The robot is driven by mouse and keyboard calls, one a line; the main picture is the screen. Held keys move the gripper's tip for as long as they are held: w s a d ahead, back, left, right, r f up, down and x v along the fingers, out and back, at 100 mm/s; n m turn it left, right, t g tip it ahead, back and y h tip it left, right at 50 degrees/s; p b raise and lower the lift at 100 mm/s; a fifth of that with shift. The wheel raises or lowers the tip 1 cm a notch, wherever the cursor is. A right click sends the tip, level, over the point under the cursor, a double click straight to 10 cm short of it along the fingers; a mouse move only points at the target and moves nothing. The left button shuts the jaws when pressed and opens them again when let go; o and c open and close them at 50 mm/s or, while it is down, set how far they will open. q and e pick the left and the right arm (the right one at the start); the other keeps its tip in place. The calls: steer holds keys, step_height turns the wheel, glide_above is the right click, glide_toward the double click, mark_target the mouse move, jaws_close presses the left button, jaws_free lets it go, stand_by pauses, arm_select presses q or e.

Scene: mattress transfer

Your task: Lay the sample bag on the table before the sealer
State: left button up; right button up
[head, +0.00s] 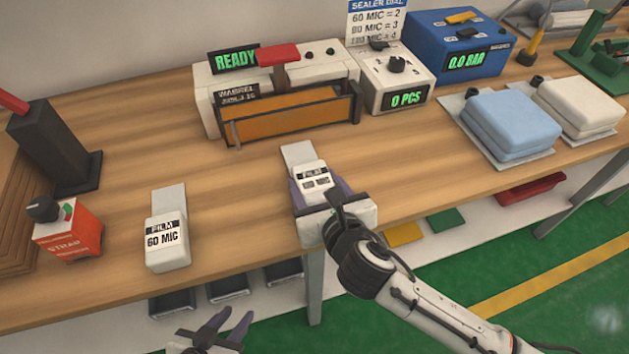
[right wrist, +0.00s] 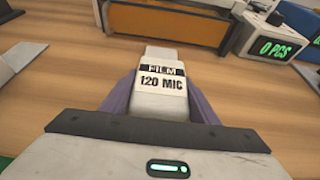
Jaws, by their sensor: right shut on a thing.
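A white sample bag (head: 298,153) with a film label is between the purple fingers of my right gripper (head: 318,190). My right gripper is shut on it, just in front of the sealer (head: 330,72). In the right wrist view the bag (right wrist: 160,72) reads "FILM 120 MIC", and its narrow end points to the sealer's orange front (right wrist: 165,20). I cannot tell whether the bag touches the table (head: 230,180). A second bag (head: 167,250), marked "60 MIC", lies on the table to the left. My left gripper (head: 225,325) is low at the bottom edge, fingers spread, empty.
A counter box (head: 390,75) reading "0 PCS" stands right of the sealer, beside a blue box (head: 445,35). Blue (head: 512,118) and white (head: 580,105) cushions lie further right. A red strap box (head: 68,232) and dark post (head: 50,145) stand left. The table between the bags is clear.

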steer(key=shift+f, duration=0.7)
steer(key=o, duration=1.2)
steer(key=v, duration=1)
steer(key=shift+s+r, duration=0.1)
steer(key=shift+r, duration=0.05)
